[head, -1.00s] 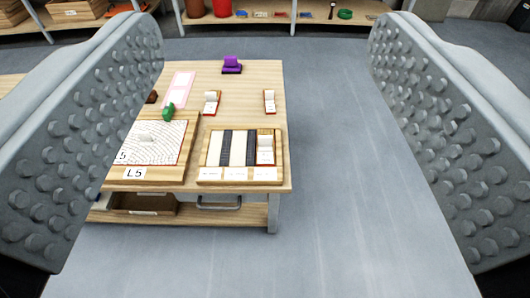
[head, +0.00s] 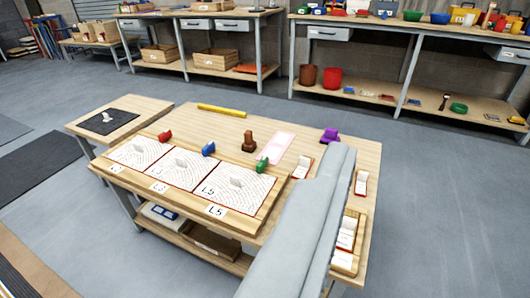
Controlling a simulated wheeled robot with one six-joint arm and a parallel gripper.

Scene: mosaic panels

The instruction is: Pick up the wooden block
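A brown block-like piece (head: 248,142) stands near the middle of the wooden table. It is the likeliest wooden block, but I cannot confirm its material. My gripper (head: 335,160) shows as a smooth grey slab rising from the lower edge, right of centre. I cannot tell whether it is one finger or two together. It covers part of the table's right side, and nothing is seen held in it. The brown piece is left of it in the picture, apart from it.
Mosaic panels (head: 186,171) line the table's near side. Red (head: 165,136), blue (head: 208,149), green (head: 262,164) and purple (head: 330,135) pieces stand behind or beside them. A yellow bar (head: 221,110) lies at the back. A side table (head: 135,122) adjoins at left. Floor (head: 450,210) is clear at right.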

